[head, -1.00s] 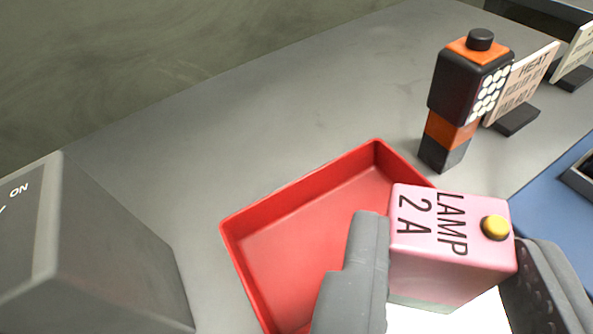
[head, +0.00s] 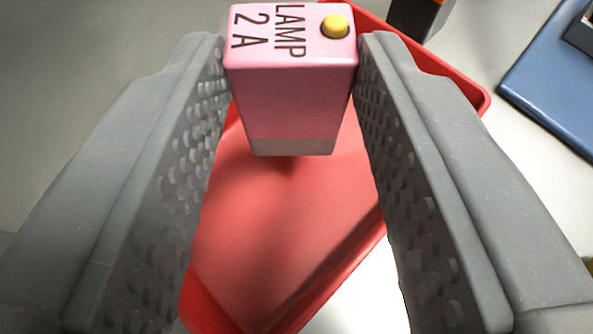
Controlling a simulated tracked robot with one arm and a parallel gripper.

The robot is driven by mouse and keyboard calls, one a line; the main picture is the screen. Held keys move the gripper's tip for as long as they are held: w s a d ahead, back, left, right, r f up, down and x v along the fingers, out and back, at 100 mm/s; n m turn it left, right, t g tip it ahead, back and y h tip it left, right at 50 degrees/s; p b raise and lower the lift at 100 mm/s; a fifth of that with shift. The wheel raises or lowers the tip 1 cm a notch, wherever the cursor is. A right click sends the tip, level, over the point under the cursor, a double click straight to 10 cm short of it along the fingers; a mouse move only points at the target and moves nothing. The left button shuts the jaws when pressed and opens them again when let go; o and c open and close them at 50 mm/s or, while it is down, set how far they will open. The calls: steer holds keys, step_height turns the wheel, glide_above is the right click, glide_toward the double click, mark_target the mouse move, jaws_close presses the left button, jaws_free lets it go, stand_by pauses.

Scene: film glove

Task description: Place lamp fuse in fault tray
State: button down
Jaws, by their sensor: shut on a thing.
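The lamp fuse (head: 295,95) is a pink block with a pale base, a yellow button and the words "LAMP 2 A" on top. My gripper (head: 292,55) is shut on it, one finger on each side, and holds it upright. The red fault tray (head: 290,230) lies below, and the fuse appears over its floor. A small dark shadow shows on the tray floor under the fuse; I cannot tell whether its base touches the floor. My fingers hide parts of the tray's left and right walls.
A black and orange device (head: 418,15) stands just beyond the tray's far right side, mostly cut off by the top edge. A blue panel (head: 555,85) lies at the right. Grey table surface is bare between the tray and the panel.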

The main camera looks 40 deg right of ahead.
mark_target(294, 135)
step_height(294, 135, down, 4)
steer(key=shift+r, duration=0.2)
steer(key=c, duration=1)
jaws_free()
steer(key=shift+a+r, duration=0.1)
steer(key=b+v, duration=0.6)
steer(key=v, duration=0.5)
steer(key=shift+s+a+r, duration=0.2)
steer(key=shift+s, duration=0.15)
